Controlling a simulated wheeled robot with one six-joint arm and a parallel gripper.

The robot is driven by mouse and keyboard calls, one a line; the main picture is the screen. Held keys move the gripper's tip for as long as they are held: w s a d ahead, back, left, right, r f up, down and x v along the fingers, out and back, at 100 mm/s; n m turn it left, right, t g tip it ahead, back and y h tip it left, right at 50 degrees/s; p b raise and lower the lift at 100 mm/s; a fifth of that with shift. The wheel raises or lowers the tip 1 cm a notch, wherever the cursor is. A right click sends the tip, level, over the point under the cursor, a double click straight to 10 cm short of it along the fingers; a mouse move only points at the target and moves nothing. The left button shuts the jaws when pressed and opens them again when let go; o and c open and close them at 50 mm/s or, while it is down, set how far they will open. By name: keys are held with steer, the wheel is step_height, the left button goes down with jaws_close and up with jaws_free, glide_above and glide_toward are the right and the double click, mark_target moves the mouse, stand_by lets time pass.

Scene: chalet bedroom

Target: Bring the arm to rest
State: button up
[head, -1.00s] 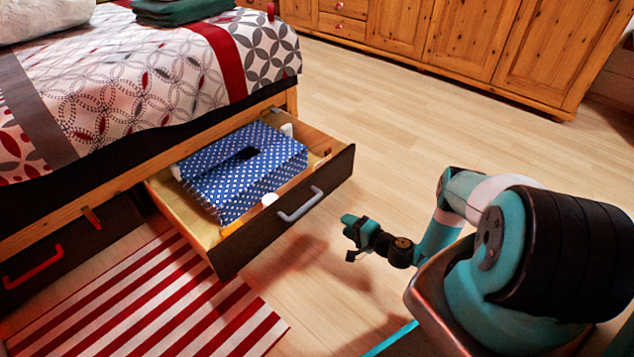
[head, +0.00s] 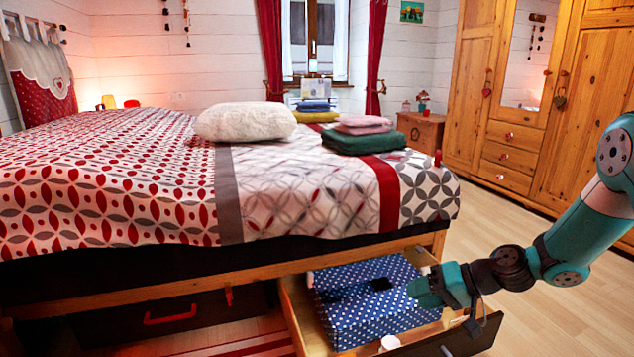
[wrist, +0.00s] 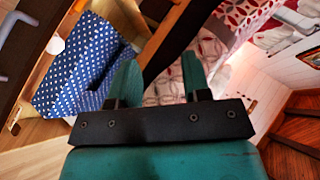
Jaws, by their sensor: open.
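My arm reaches in from the right of the head view, and my gripper (head: 424,291) appears in front of the right part of the open drawer. In the wrist view, its two green fingers (wrist: 160,78) stand apart with nothing between them. The gripper looks empty. I cannot tell its exact height above the drawer. The arm's base is out of view.
The open drawer (head: 290,311) under the bed (head: 110,185) holds a blue polka-dot box (head: 360,315), also in the wrist view (wrist: 78,68). Folded green cloth (head: 363,139) lies on the bed. A wooden wardrobe (head: 500,90) stands at right, with clear floor before it.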

steer(key=s+a+r+n+g+h, duration=0.1)
steer(key=s+a+r+n+g, duration=0.15)
steer(key=s+a+r, duration=0.45)
steer(key=s+r+n+g+h, duration=0.15)
steer(key=s+r, duration=0.25)
steer(key=s, duration=0.4)
steer(key=s+r+n+t+h, duration=0.1)
steer(key=s+r+h, duration=0.1)
steer(key=s+r, duration=0.35)
steer(key=s+r+n+g+h, duration=0.1)
steer(key=s+r+n, duration=0.15)
steer(key=s, duration=0.65)
step_height(320, 180, up, 38)
steer(key=p, duration=3.9)
steer(key=shift+s+r+m, duration=0.15)
steer(key=shift+s+m, duration=0.2)
steer(key=shift+s, duration=0.05)
steer(key=shift+h, duration=0.25)
